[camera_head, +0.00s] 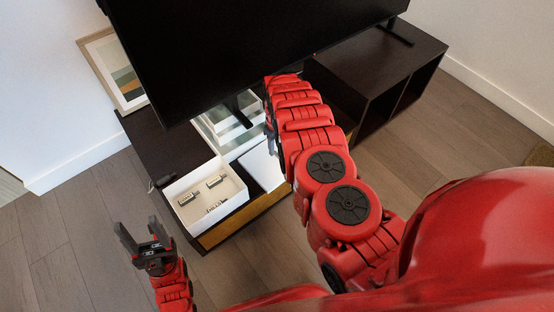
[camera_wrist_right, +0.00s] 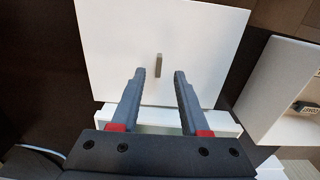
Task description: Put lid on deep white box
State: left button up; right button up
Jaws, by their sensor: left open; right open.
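The deep white box (camera_head: 170,191) stands open on the low dark stand, with small metallic objects (camera_head: 216,181) inside; it shows at the right of the right wrist view (camera_wrist_right: 262,88). A flat white lid (camera_head: 258,165) lies beside it, to its right. In the right wrist view the lid (camera_wrist_right: 200,45) has a small grey handle (camera_wrist_right: 158,65) near its middle. My right gripper (camera_wrist_right: 158,78) is open above the lid, its fingers pointing toward the handle and either side of its line. My left gripper (camera_head: 137,240) is open and empty, over the floor left of the stand.
A large black television (camera_head: 240,40) overhangs the back of the stand (camera_head: 165,148). Another white container (camera_head: 205,130) sits behind the lid, under the screen; a white edge (camera_wrist_right: 175,118) shows below the lid in the wrist view. A picture frame (camera_head: 98,65) leans at the wall.

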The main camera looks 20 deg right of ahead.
aim_at(277, 153)
notch_tip(277, 153, down, 3)
jog(key=shift+f+b, duration=0.15)
jog(key=shift+b, duration=0.4)
jog(key=shift+c, duration=0.3)
grip_shut()
